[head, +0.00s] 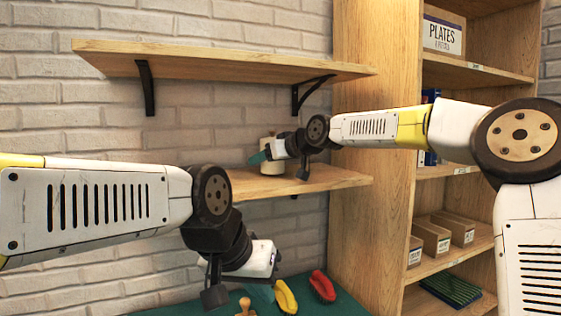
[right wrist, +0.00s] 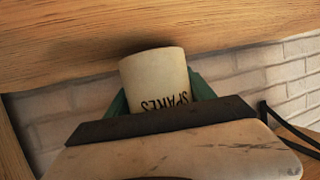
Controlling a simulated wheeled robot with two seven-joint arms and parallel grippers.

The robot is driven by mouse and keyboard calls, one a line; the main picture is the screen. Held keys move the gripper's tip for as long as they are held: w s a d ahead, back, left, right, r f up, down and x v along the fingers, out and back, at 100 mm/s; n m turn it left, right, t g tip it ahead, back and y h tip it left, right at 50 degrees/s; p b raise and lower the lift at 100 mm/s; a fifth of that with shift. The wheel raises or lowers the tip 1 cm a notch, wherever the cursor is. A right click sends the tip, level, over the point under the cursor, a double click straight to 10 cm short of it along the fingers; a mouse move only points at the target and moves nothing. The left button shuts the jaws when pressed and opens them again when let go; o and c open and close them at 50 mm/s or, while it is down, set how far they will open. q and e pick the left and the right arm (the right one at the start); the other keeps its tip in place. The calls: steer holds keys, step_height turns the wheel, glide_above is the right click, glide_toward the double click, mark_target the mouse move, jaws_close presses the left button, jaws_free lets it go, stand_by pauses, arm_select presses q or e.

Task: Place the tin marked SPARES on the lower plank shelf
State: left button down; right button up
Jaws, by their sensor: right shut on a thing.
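The cream tin marked SPARES (head: 272,167) is at the lower plank shelf (head: 320,180), near its right half. In the right wrist view the tin (right wrist: 155,80) shows its lettering upside down, with its base close to the wood (right wrist: 230,40) and a dark shadow there. I cannot tell whether it touches the plank. My right gripper (head: 262,156) is shut on the tin, with green fingers on both sides of it. My left gripper (head: 262,293) hangs low over the green surface, with its fingers partly hidden, so its opening is unclear.
An upper plank shelf (head: 220,62) on black brackets hangs above the tin. A tall wooden bookcase (head: 375,200) stands to the right with boxes (head: 430,237). Yellow (head: 286,297) and red (head: 322,286) items and a wooden-handled thing (head: 245,308) lie on the green surface (head: 345,304).

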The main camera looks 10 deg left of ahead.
steer(key=shift+f, duration=0.25)
steer(key=shift+f, duration=0.1)
steer(key=o, duration=1.4)
steer(key=shift+o, duration=0.2)
steer(key=shift+r, duration=0.25)
steer(key=shift+s+d, duration=0.15)
steer(key=shift+d, duration=0.25)
steer(key=v, duration=0.9)
steer(key=shift+d, duration=0.1)
steer(key=shift+v, duration=1.05)
